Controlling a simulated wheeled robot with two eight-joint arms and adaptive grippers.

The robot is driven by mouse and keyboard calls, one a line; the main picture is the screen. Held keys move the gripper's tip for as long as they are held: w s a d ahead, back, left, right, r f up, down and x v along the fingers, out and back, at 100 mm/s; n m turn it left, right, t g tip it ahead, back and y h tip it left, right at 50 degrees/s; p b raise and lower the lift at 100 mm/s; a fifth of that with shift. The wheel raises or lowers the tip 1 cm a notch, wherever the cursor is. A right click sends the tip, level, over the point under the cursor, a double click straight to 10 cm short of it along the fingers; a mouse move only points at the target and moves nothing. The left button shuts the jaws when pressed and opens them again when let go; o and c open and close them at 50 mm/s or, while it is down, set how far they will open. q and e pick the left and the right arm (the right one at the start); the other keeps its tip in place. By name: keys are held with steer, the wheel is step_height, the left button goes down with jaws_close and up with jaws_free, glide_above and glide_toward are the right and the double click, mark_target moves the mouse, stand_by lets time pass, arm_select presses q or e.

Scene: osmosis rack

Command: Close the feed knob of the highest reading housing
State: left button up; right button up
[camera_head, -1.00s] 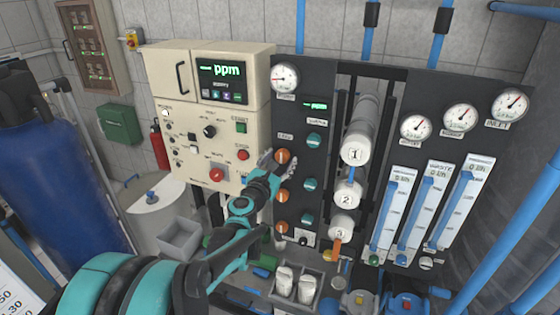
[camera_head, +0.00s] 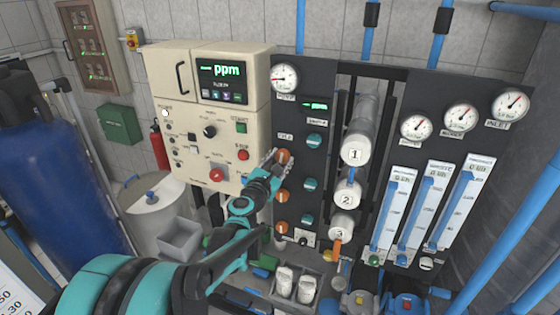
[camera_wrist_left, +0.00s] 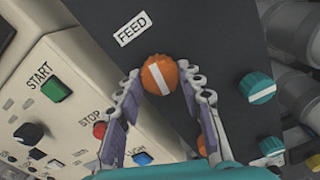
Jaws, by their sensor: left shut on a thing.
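The top orange feed knob (camera_head: 284,156) is on the dark panel, in a column with a middle orange knob (camera_head: 282,191) and a bottom orange knob (camera_head: 281,227). My left gripper (camera_head: 275,157) is at the top one. In the left wrist view, my left gripper (camera_wrist_left: 161,76) has a finger on each side of this knob (camera_wrist_left: 159,75), shut on it. Its white stripe runs diagonally, below the FEED label (camera_wrist_left: 133,28). White housings 1 (camera_head: 355,150), 2 (camera_head: 346,199) and 3 (camera_head: 341,228) are to the right. My right gripper is out of view.
Teal knobs (camera_head: 314,140) stand just right of the orange ones. The cream control box (camera_head: 208,130) with START (camera_wrist_left: 56,90) and STOP (camera_wrist_left: 100,130) buttons is close on the left. A small green readout (camera_head: 316,106) is above; its value is unreadable.

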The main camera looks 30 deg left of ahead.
arm_select(q)
steer(key=m, duration=0.4)
steer(key=shift+m, duration=0.3)
steer(key=m, duration=0.3)
steer(key=shift+m, duration=0.3)
steer(key=m, duration=0.4)
steer(key=shift+m+b, duration=0.3)
steer(key=shift+m, duration=1.5)
steer(key=o, duration=1.2)
steer(key=shift+c, duration=0.2)
